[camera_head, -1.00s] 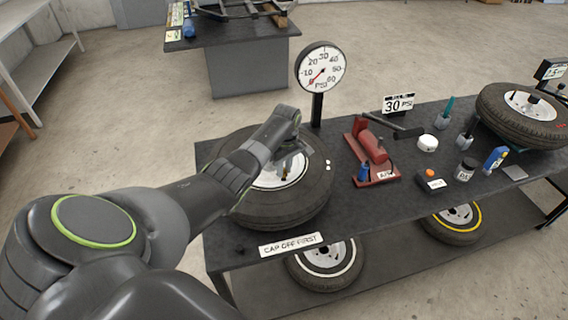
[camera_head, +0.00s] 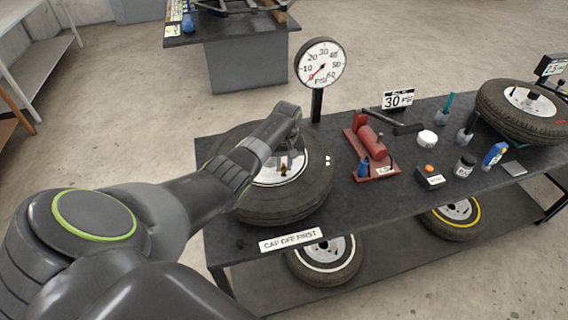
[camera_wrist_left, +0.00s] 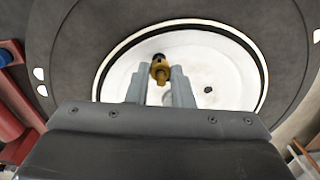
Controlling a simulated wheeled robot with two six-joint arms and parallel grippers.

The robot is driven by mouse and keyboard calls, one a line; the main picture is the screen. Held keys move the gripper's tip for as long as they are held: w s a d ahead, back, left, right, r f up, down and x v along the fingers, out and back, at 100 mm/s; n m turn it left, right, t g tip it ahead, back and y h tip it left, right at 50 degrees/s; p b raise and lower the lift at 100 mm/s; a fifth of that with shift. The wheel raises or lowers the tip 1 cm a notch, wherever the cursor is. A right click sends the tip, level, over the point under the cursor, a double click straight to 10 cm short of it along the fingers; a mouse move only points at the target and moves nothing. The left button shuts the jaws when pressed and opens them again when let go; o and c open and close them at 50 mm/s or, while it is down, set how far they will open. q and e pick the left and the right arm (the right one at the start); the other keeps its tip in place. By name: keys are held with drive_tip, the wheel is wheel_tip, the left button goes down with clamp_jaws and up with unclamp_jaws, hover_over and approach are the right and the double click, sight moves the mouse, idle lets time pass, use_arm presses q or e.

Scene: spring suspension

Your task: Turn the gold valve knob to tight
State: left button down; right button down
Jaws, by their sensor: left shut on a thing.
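The gold valve knob (camera_wrist_left: 160,70) stands on the white wheel disc of the tyre lying flat on the bench, with a dark tip at its end. It also shows as a small gold spot in the head view (camera_head: 284,170). My left gripper (camera_wrist_left: 159,80) is shut on the knob, with one grey finger on each side. In the head view my left arm reaches over the tyre (camera_head: 278,207) from the left, and its wrist hides part of the wheel. My right gripper is not in view.
A PSI gauge (camera_head: 320,64) on a post stands behind the tyre. A red pump (camera_head: 369,148) is to its right, with several small items beyond and another tyre (camera_head: 520,113) at the far right. A "CAP OFF FIRST" label (camera_head: 291,239) is at the front edge.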

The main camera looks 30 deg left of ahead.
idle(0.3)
use_arm(q)
drive_tip(key=c, duration=1.3)
unclamp_jaws()
drive_tip(key=shift+r, duration=0.1)
